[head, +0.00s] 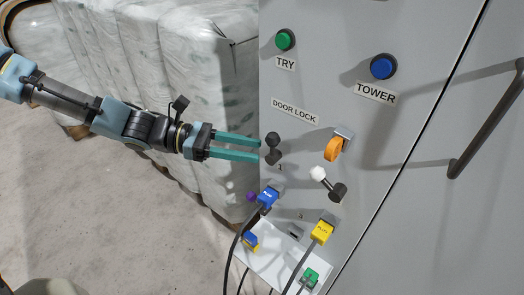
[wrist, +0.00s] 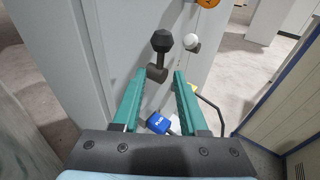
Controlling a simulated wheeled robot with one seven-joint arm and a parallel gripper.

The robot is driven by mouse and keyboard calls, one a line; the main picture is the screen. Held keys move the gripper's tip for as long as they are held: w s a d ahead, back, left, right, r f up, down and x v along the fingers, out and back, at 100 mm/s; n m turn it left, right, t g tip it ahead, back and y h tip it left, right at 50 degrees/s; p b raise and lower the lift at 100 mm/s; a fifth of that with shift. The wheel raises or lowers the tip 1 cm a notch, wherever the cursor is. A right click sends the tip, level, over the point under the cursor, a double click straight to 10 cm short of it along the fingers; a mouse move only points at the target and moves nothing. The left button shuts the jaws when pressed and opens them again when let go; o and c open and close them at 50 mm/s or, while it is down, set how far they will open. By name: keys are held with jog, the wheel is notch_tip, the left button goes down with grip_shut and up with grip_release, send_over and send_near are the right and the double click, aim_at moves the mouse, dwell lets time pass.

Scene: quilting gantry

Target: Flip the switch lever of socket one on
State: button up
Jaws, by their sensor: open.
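The switch lever by the label "1" (head: 273,140) has a black knob on a dark round base and stands knob-up on the grey cabinet face. In the wrist view the lever (wrist: 162,42) rises just beyond the fingertips, with its base between or just past them. My gripper (head: 260,150) is open, its two teal fingers pointing at the lever from the left. In the wrist view the gripper (wrist: 160,74) has one finger on each side of the base; I cannot tell whether either touches. A blue plug (head: 268,196) with a cable sits below this lever.
A white-knobbed lever (head: 318,173) is tilted to the upper left, below an orange door-lock handle (head: 334,148). A yellow plug (head: 322,232) and a white shelf (head: 270,258) are lower down. Wrapped bales (head: 170,80) stand behind my arm. A long bar handle (head: 485,120) is at right.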

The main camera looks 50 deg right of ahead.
jog(key=f+v, duration=0.1)
jog(key=v, duration=0.5)
jog(key=shift+w+a+r, duration=0.25)
jog(key=shift+w+r, duration=0.1)
jog(key=shift+r, duration=0.2)
jog(key=w+a+f+m+t+y+p, duration=0.1)
jog(key=w+a+m+t+y+p, duration=0.2)
jog(key=a, duration=0.5)
jog(key=w+a+f+m+t+y+p, duration=0.1)
jog(key=w+a+t+y, duration=0.3)
jog(key=a, duration=0.4)
jog(key=w+a+r+m+t+p, duration=0.1)
jog(key=w+a+r+t, duration=0.1)
jog(key=a, duration=0.4)
jog(key=w+a+r+m+t+y+p, duration=0.1)
jog(key=w+a+r+t+p, duration=0.1)
jog(key=a+r, duration=0.5)
jog(key=w+a+r+m+t+y+p, duration=0.1)
jog(key=w+a+r+m+t, duration=0.1)
jog(key=w+a+r+t, duration=0.2)
jog(key=shift+w+a+r, duration=0.25)
jog(key=shift+w+a, duration=0.8)
jog(key=shift+a, duration=0.2)
